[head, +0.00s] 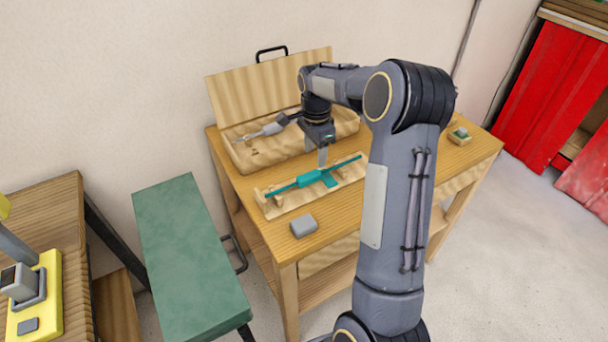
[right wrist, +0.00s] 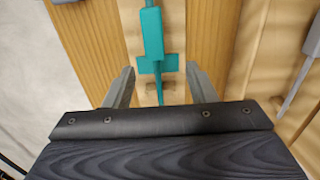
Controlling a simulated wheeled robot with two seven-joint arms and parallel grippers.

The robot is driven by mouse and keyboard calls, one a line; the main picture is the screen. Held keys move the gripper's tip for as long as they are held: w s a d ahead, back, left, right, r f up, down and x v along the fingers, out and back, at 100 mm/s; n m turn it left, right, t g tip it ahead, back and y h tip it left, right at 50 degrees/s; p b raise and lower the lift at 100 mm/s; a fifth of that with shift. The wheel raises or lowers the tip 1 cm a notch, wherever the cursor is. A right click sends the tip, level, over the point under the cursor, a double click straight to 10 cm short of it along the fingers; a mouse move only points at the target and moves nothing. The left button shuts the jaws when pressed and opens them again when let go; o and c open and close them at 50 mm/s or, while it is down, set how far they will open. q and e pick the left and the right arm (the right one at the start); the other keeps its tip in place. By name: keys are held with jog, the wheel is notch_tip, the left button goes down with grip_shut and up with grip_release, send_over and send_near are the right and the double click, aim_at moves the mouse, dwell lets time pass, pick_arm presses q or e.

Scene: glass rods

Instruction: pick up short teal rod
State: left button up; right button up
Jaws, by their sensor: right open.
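The teal rod (head: 310,179) lies across a light wooden rack on the workbench. It has thin ends, a thicker middle and a small crosspiece. In the right wrist view the teal rod (right wrist: 152,35) runs up the picture from between the fingers. My right gripper (head: 322,157) points down just above the rod near its middle. In the right wrist view my right gripper (right wrist: 160,70) is open, with one finger on each side of the rod near the crosspiece and nothing held. I cannot tell the exact height gap. My left gripper is not in view.
An open wooden case (head: 238,158) with a grey tool (head: 265,130) in it stands behind the rack. A grey block (head: 304,226) lies in front on the bench (head: 285,243). A small box (head: 459,135) is at the right. A green bench (head: 185,255) stands left.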

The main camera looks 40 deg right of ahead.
aim_at(315, 172)
jog(key=f, duration=0.4)
jog(key=f+p, duration=0.1)
jog(key=f, duration=0.1)
jog(key=shift+s+a, duration=0.2)
jog(key=shift+s, duration=0.15)
jog(key=c, duration=1.1)
